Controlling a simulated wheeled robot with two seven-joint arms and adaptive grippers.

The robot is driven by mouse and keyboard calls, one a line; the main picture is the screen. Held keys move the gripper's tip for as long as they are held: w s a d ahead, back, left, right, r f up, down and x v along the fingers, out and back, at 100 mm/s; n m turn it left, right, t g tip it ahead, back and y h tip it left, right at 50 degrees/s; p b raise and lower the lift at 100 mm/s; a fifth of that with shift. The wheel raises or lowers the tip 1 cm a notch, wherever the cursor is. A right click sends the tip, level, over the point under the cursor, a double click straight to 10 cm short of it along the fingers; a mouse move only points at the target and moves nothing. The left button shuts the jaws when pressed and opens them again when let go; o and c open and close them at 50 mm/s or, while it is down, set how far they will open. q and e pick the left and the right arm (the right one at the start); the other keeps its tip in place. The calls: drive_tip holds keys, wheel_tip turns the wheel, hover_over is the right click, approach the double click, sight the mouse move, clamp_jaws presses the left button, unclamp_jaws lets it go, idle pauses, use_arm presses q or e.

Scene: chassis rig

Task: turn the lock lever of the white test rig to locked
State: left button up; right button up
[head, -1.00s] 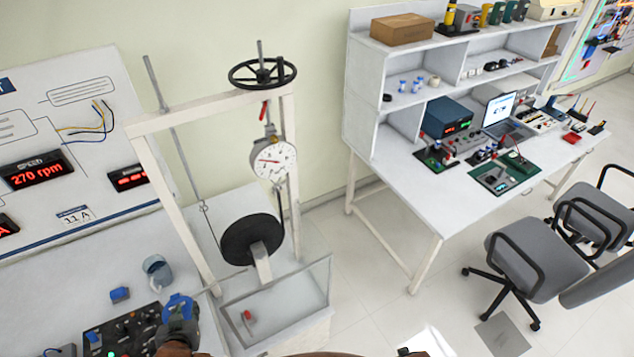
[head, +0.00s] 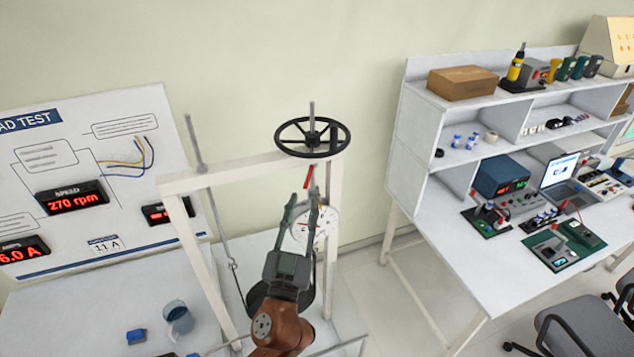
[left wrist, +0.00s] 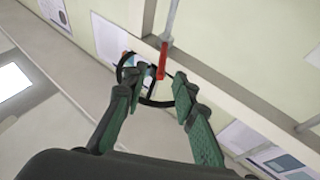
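The white test rig (head: 235,174) stands left of centre in the head view, with a black handwheel (head: 312,137) on top. The red lock lever (head: 309,176) hangs slanted below the wheel. My left gripper (head: 302,195) is open, its fingertips just below the lever in the picture. In the left wrist view the red lever (left wrist: 162,60) shows between the two spread fingertips of the left gripper (left wrist: 157,78); I cannot tell whether they touch it. A white dial gauge (head: 326,222) is partly hidden behind the gripper. My right gripper is not in view.
A display board (head: 90,180) with red readouts stands at the left. A mug (head: 178,318) and a blue block (head: 137,336) are on the bench in front of it. A workbench with shelves (head: 440,215) stands at the right, with a chair (head: 575,335) before it.

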sight(308, 178)
use_arm(q)
drive_tip(key=p+x, duration=0.2)
drive_tip(key=x, duration=0.4)
drive_tip(key=shift+w+a+r, duration=0.1)
drive_tip(key=shift+a, duration=0.05)
drive_tip(key=shift+w, duration=0.45)
clamp_jaws()
